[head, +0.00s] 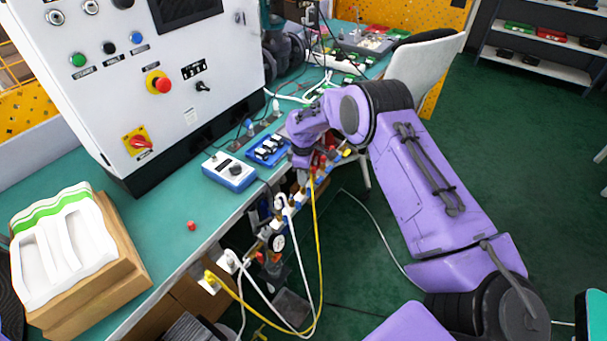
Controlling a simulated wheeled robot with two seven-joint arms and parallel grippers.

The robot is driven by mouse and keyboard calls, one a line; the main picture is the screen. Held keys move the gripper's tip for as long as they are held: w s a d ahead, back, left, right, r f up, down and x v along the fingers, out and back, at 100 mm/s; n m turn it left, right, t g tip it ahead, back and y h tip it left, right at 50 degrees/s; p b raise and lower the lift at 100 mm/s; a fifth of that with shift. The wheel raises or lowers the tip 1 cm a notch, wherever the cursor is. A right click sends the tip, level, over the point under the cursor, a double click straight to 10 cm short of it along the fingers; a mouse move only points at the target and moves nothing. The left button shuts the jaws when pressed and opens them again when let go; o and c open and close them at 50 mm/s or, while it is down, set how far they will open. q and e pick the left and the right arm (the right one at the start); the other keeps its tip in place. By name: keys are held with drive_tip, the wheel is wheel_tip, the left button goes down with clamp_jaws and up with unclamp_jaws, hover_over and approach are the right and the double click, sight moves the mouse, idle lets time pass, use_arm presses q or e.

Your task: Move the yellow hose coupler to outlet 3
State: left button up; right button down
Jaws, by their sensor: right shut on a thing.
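My right gripper (314,163) is at the front edge of the bench, over the upper part of a row of fittings. It is shut on the end of the yellow hose (319,240), where the yellow coupler is; its fingers mostly hide that coupler. The hose hangs from there in a long loop and rises to a yellow fitting (211,279) at the lower left of the row. The row of outlets (265,238) slants along the bench front, with white hoses and gauges on it. I cannot read outlet numbers or tell whether the coupler touches an outlet. My left gripper is out of view.
A white control cabinet (140,80) stands on the green bench. A blue-and-white meter (229,172) and a blue tray (268,150) lie near the gripper. A cardboard box with white inserts (70,250) is at left. White hoses (297,250) hang beside the yellow one.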

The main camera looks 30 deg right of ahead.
drive_tip(key=shift+f, duration=0.3)
drive_tip(key=c, duration=0.9)
unclamp_jaws()
drive_tip(key=shift+c, duration=0.2)
